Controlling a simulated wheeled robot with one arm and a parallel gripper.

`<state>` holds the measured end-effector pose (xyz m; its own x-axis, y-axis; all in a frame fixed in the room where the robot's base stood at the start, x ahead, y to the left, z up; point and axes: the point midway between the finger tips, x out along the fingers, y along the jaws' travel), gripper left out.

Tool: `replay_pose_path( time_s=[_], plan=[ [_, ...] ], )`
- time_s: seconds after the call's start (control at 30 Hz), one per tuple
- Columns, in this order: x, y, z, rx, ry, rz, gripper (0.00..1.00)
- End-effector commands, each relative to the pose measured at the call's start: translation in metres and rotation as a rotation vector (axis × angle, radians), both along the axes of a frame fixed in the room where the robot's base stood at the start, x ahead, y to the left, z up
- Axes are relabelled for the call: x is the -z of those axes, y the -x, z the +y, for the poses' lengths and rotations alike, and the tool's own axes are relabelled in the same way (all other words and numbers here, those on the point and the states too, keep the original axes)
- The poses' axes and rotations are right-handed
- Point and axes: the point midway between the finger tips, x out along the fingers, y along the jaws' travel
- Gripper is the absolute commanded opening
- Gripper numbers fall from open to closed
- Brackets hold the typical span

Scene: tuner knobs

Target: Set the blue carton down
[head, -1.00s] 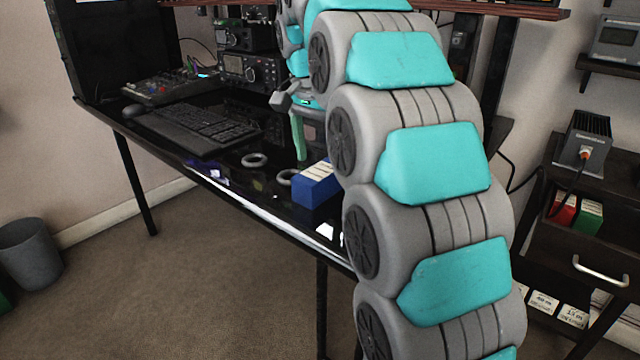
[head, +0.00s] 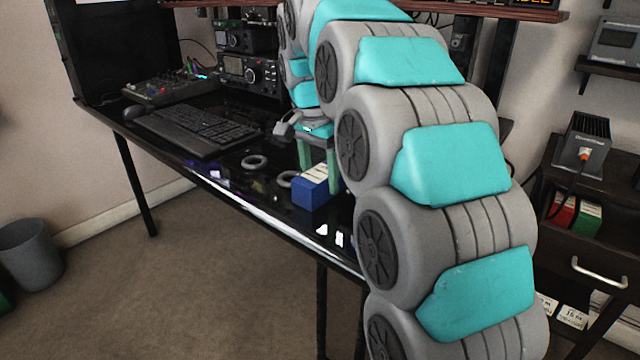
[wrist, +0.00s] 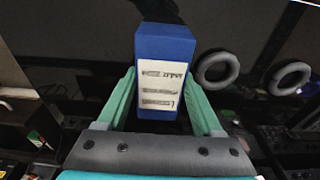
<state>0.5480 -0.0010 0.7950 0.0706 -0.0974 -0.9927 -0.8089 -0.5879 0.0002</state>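The blue carton (head: 308,195), with a white printed label, sits near the front edge of the glossy black desk (head: 240,188). In the wrist view the carton (wrist: 166,48) stands straight ahead, its label towards the camera. My gripper (head: 320,178) points down over it. In the wrist view its two green fingers (wrist: 160,78) lie on either side of the carton, spread apart and very close to it. Contact at the fingertips is hard to make out. In the head view the far finger's tip is partly hidden behind the carton.
Two grey rings lie near the carton, one at its left (head: 255,161) and one just beside it (head: 287,178). A black keyboard (head: 195,130) and radio gear (head: 247,72) stand farther back. A shelf unit (head: 568,240) is at the right. The front left of the desk has bare surface.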

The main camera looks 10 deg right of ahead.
Motion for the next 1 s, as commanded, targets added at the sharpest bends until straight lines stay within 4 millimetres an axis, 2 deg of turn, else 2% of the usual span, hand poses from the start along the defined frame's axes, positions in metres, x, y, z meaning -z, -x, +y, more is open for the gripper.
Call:
replay_pose_path(
  time_s=[0.07, 0.57, 1.0],
  plan=[
    [0.0, 0.0, 0.0, 0.0, 0.0, 0.0, 0.57],
    [-0.0002, 0.0, -0.0001, 0.0, 0.0, 0.0, 0.02],
    [-0.0061, -0.0005, -0.0002, 0.001, 0.0, -0.001, 0.0]
  ],
)
